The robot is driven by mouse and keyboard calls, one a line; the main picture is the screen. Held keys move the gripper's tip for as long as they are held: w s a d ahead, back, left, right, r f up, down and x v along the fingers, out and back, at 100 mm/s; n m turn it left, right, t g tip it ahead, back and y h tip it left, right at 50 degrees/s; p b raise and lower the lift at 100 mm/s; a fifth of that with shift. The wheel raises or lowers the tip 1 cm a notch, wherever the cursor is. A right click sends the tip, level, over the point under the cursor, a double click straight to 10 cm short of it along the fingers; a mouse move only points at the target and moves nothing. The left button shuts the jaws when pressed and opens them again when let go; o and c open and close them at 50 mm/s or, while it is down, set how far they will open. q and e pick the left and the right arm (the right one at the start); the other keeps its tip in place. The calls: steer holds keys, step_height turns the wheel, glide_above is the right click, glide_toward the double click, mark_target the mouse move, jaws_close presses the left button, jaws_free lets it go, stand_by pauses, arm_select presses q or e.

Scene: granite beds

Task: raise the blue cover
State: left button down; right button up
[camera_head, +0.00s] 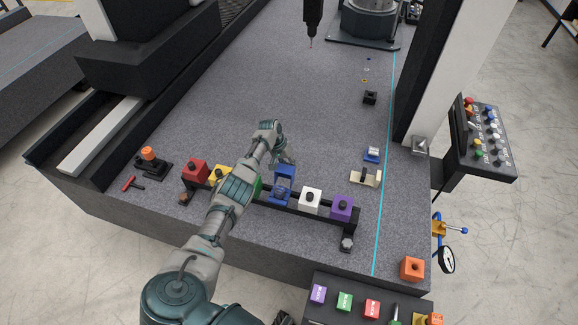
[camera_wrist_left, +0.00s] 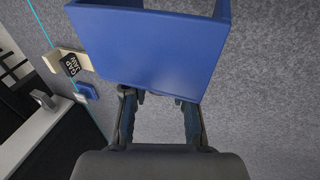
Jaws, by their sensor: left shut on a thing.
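The blue cover (camera_head: 285,172) stands at the row of coloured blocks, between the green block (camera_head: 258,188) and the white block (camera_head: 311,202). My left gripper (camera_head: 284,160) reaches over the row and is shut on the cover at its far side. In the left wrist view the cover (camera_wrist_left: 155,50) fills the upper middle as a wide blue face with side walls. My left fingers (camera_wrist_left: 160,105) meet its lower edge there, and their tips are partly hidden behind it. I cannot tell whether the cover is clear of its seat. My right gripper is not in view.
The row sits on a black rail with red (camera_head: 196,170), yellow (camera_head: 217,174) and purple (camera_head: 341,207) blocks. A beige piece (camera_head: 366,178) and a small blue piece (camera_head: 372,154) lie to the right. The granite bed (camera_head: 240,85) behind is mostly clear.

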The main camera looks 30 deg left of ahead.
arm_select(q)
steer(key=shift+w+f, duration=0.1)
steer(key=shift+f, duration=0.4)
steer(key=c, duration=1.1)
jaws_free()
steer(key=shift+o, duration=1)
steer(key=shift+w+a, duration=0.1)
steer(key=shift+a, duration=0.05)
steer(key=v, duration=1.1)
steer(key=shift+a+r, duration=0.25)
steer(key=shift+r, duration=0.05)
steer(key=shift+f, duration=0.1)
